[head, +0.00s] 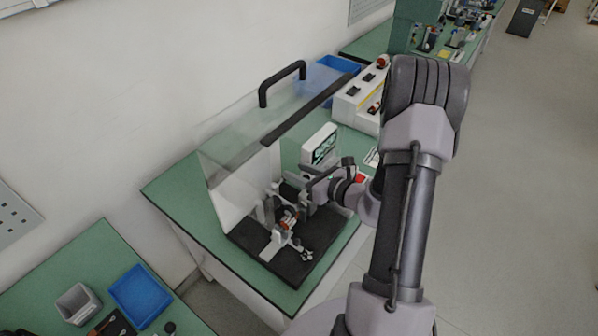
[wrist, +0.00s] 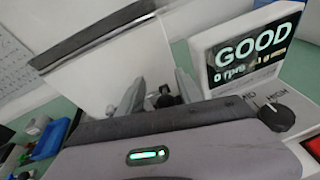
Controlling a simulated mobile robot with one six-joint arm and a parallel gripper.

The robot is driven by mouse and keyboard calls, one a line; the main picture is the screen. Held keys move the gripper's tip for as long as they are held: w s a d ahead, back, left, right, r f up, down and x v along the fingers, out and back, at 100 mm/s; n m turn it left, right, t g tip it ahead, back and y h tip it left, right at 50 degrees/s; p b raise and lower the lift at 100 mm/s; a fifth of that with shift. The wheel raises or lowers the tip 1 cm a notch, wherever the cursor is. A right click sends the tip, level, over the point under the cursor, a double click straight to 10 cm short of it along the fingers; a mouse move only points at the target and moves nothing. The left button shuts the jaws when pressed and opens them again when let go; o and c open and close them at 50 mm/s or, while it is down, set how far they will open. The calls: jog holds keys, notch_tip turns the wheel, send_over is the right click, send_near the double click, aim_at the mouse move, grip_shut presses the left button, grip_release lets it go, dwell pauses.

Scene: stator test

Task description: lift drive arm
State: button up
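The test rig stands on a black base plate (head: 262,250) under a raised clear cover. A copper-coloured wound part (head: 288,222) sits among its light grey brackets. I cannot clearly make out which piece is the drive arm; my gripper and wrist hide part of the rig. My gripper (head: 308,186) reaches in from the right, at the upper right of the rig. In the wrist view, the two grey fingers of my gripper (wrist: 160,90) stand apart. A small dark knob (wrist: 165,98) shows between them; firm contact is not visible.
The clear cover (head: 240,125) with a black handle (head: 281,80) rises behind the rig. A display (wrist: 255,52) reading GOOD and 0 rpm stands close on the right, above a black dial (wrist: 276,117) and a red button (wrist: 313,148).

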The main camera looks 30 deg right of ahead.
jog(key=p+v, duration=0.2)
jog(key=v, duration=1.5)
jog(key=shift+s+p, duration=0.2)
jog(key=shift+p, duration=0.15)
